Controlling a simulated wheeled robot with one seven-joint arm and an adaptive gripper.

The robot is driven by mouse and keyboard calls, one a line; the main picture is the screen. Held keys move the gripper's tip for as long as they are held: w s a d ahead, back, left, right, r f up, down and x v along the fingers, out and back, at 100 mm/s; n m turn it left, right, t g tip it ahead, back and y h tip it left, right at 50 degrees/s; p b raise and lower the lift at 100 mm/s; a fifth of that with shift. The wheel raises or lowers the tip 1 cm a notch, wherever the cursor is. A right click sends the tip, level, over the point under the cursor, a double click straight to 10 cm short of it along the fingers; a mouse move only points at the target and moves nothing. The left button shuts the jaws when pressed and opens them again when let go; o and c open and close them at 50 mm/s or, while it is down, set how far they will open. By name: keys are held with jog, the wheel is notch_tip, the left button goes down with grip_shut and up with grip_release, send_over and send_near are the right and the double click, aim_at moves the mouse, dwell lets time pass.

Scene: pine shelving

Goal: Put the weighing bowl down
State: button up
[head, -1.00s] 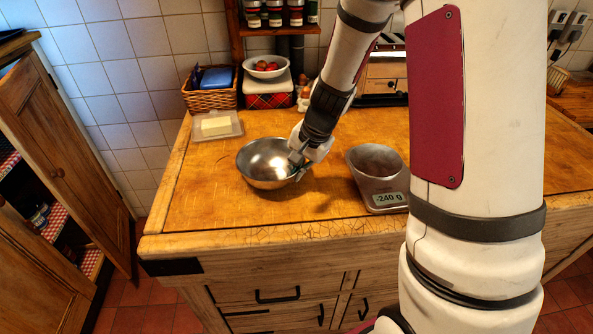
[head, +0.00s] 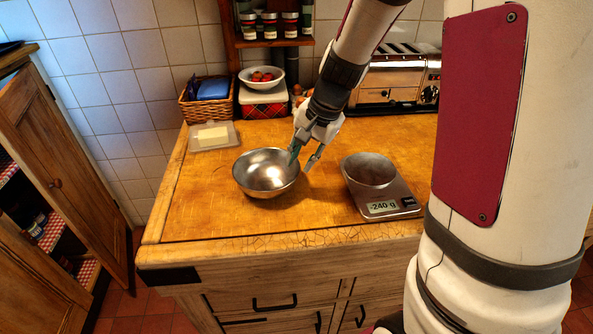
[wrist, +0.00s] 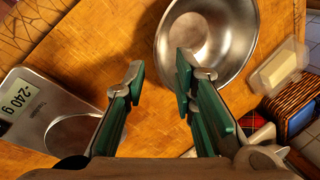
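The weighing bowl (head: 260,178), a shiny steel bowl, stands upright on the wooden worktop, left of the kitchen scale (head: 393,205). It also shows at the top of the wrist view (wrist: 235,60), partly cut off. My gripper (head: 306,160) is open and empty at the bowl's right rim. In the wrist view its two green-padded fingers (wrist: 158,72) stand well apart. One finger overlaps the bowl's rim in the picture; whether it touches is unclear. The other is over bare wood, between bowl and scale. The scale reads -240 g and has a round grey pan (head: 368,170).
A butter dish (head: 213,136) is behind the bowl to the left. A wicker basket (head: 208,109), a white bowl of red fruit (head: 261,76) on a tartan tin (head: 264,103), and a toaster (head: 400,75) line the back. The worktop (head: 200,205) is clear left of the bowl.

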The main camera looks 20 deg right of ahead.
jog(key=s+a+r+n, duration=0.5)
jog(key=s+r+n, duration=0.1)
jog(key=s+r, duration=0.6)
jog(key=s+r+n+t+h, duration=0.1)
jog(key=s+n, duration=0.3)
jog(key=s, duration=0.8)
jog(key=shift+a+r+n+t+h, duration=0.35)
jog(key=shift+r+n+h, duration=0.1)
jog(key=shift+h, duration=0.25)
